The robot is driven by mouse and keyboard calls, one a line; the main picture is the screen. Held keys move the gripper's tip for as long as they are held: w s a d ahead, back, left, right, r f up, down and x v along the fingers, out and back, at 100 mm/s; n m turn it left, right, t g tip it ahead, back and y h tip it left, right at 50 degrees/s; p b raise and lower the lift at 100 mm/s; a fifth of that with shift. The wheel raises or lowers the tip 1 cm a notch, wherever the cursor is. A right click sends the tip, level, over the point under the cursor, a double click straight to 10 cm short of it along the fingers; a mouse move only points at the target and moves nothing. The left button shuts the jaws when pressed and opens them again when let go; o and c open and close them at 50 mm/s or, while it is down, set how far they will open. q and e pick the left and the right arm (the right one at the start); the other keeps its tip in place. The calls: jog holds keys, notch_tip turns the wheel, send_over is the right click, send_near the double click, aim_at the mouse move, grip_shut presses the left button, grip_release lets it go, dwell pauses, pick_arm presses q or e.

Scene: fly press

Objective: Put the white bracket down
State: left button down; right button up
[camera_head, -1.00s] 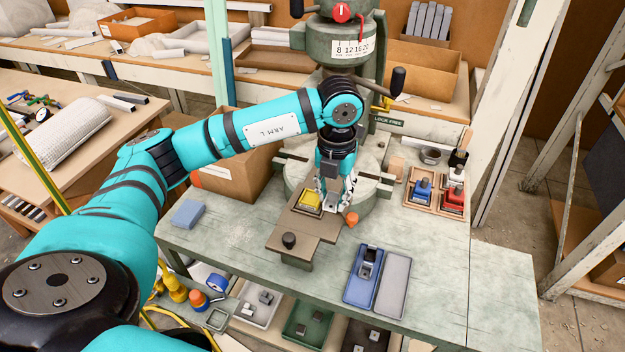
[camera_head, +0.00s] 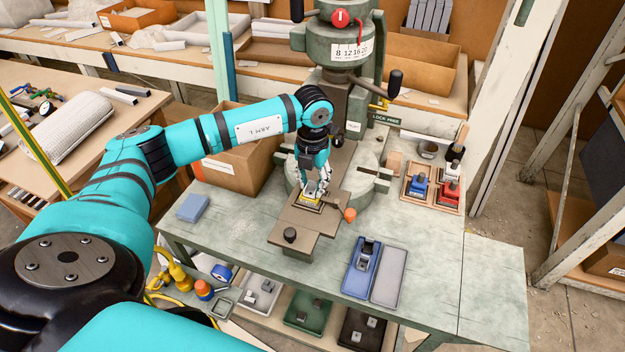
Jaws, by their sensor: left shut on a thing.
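My left gripper (camera_head: 312,187) points down over the yellow fixture (camera_head: 308,203) on the brown slide plate of the press. It is shut on a small pale piece, which seems to be the white bracket. The fingers hide most of the bracket, so I cannot tell whether it touches the fixture. The brown plate (camera_head: 306,221) lies in front of the round press base, with a dark knob (camera_head: 290,235) at its near end. My right gripper is not in view.
An orange knob (camera_head: 349,215) sits just right of the plate. A blue tray (camera_head: 354,284) with metal parts and an empty grey tray (camera_head: 390,275) lie front right. Blue and red items stand in a wooden holder at right. A blue block (camera_head: 193,207) lies left.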

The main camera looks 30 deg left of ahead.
aim_at(313, 185)
pick_arm(q)
jog(key=shift+f, duration=0.15)
jog(key=c, duration=1.1)
grip_release()
jog(key=shift+o, duration=0.5)
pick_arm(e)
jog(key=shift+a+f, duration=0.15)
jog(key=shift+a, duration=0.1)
pick_arm(q)
jog(key=shift+r, duration=0.35)
notch_tip(313, 185, up, 12)
jog(key=b, duration=0.3)
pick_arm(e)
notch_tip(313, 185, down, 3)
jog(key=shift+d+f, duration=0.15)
pick_arm(q)
jog(key=shift+s+f, duration=0.1)
jog(key=shift+f, duration=0.1)
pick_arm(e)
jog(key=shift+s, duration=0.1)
